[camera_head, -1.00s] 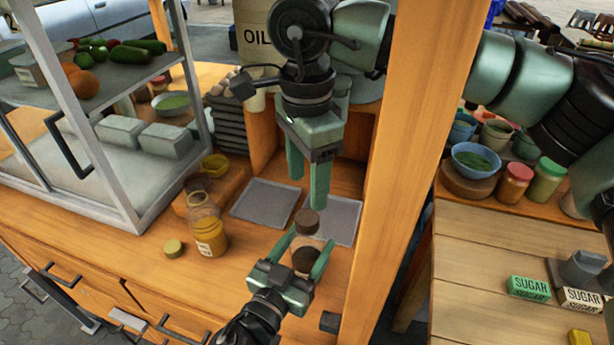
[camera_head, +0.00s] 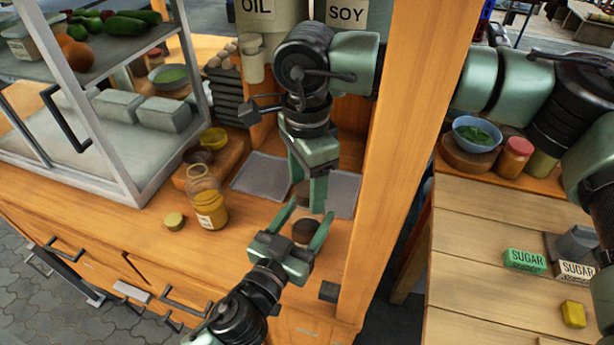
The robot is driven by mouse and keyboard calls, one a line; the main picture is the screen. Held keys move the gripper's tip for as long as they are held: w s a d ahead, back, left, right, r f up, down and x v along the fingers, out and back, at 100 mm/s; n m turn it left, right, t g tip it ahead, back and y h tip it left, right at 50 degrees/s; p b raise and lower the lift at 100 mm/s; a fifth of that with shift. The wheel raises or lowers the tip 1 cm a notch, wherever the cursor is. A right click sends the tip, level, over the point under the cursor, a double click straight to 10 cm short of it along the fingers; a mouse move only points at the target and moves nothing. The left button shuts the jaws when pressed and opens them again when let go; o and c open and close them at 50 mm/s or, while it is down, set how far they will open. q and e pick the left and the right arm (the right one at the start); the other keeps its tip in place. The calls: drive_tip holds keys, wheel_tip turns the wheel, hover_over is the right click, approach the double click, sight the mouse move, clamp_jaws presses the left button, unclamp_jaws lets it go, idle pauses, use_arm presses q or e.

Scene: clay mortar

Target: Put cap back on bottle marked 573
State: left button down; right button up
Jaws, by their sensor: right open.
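A clear bottle with dark contents (camera_head: 304,232) and a brown cap (camera_head: 302,190) is at the counter's front. My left gripper (camera_head: 302,224), coming from below, has its fingers against the bottle's sides. My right gripper (camera_head: 308,190) comes from above, open, with its fingers around the brown cap; they hide part of it. A second bottle with yellow contents (camera_head: 210,210) stands uncapped to the left. Its white label is too small to read. A yellowish cap (camera_head: 173,221) lies on the counter beside it.
Grey trays (camera_head: 262,176) lie behind the bottles. A wooden post (camera_head: 398,160) rises close to the right of my grippers. A glass display case (camera_head: 130,170) stands at the left. The counter's front left is clear.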

clamp_jaws()
drive_tip(key=m, duration=0.5)
drive_tip(key=shift+o, duration=0.7)
unclamp_jaws()
drive_tip(key=shift+r, duration=0.1)
use_arm(q)
drive_tip(key=shift+c, duration=1.4)
unclamp_jaws()
use_arm(e)
wheel_tip(320, 180, up, 12)
